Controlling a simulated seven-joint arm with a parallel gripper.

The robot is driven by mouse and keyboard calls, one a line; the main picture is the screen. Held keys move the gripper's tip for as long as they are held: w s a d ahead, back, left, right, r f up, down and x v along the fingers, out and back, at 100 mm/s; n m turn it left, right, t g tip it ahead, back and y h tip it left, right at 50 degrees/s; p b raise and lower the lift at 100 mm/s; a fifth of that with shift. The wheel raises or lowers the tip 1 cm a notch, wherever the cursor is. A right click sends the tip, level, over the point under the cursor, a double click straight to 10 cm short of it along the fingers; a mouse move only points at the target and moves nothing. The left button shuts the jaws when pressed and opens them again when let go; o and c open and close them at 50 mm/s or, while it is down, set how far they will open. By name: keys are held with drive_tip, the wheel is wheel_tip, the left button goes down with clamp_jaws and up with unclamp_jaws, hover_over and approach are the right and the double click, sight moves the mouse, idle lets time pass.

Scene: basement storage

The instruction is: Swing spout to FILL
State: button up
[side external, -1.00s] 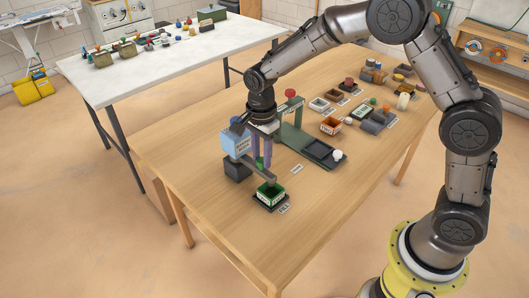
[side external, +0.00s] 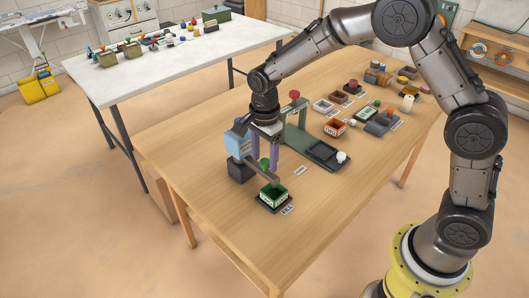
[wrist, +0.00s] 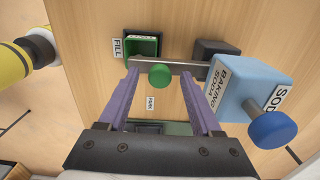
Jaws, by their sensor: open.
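The light-blue baking soda dispenser (side external: 238,143) stands near the table's left edge; it also shows in the wrist view (wrist: 248,84). Its grey bar-shaped spout (wrist: 187,67) reaches across to the near rim of a green open box (wrist: 133,45), beside the FILL label (wrist: 118,48). A green knob (wrist: 159,75) sits on the spout. My gripper (wrist: 160,80) is open, with its purple fingers on either side of the knob and visible gaps to it. In the side view my gripper (side external: 264,160) points down at the spout. The PARK label (wrist: 151,103) lies between the fingers.
A green stand with a red knob (side external: 294,95) and a dark tray (side external: 323,152) stand just right of my gripper. Several small boxes and jars (side external: 375,110) fill the table's far right. The table's front (side external: 240,235) is clear.

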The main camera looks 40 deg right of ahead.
wheel_tip(320, 180, up, 14)
idle(0.5)
drive_tip(key=shift+f, duration=0.1)
